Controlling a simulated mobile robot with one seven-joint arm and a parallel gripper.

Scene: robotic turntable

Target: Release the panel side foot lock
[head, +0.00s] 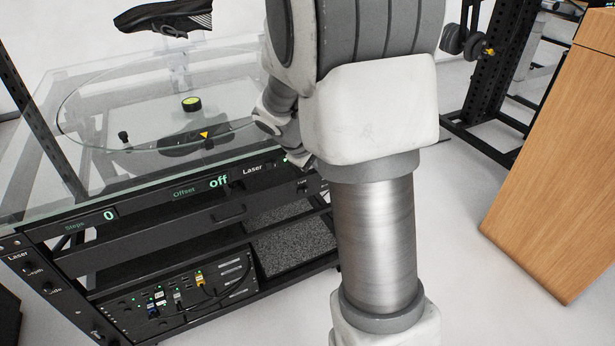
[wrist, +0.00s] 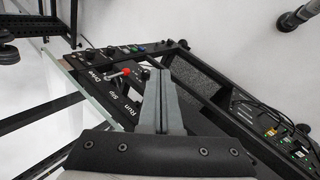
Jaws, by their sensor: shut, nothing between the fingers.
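The turntable rig's side panel (wrist: 100,77) shows in the wrist view, with white lettering such as "Drive" and "Run" and a red-knobbed lever (wrist: 121,73). My gripper (wrist: 158,72) points toward the rig's frame, with its fingers together and nothing between them. The fingertips appear just right of the lever in the picture; I cannot tell whether they touch anything. In the head view my arm hides most of my gripper and that end of the rig. I cannot make out the foot lock in either view.
The rig's glass top (head: 110,160) has a round glass plate, with a dark shoe (head: 165,17) above it. Cabled equipment (head: 180,300) sits on the lower shelf. A wooden piece (head: 560,170) and a black rack (head: 487,80) stand right. Pale floor lies between.

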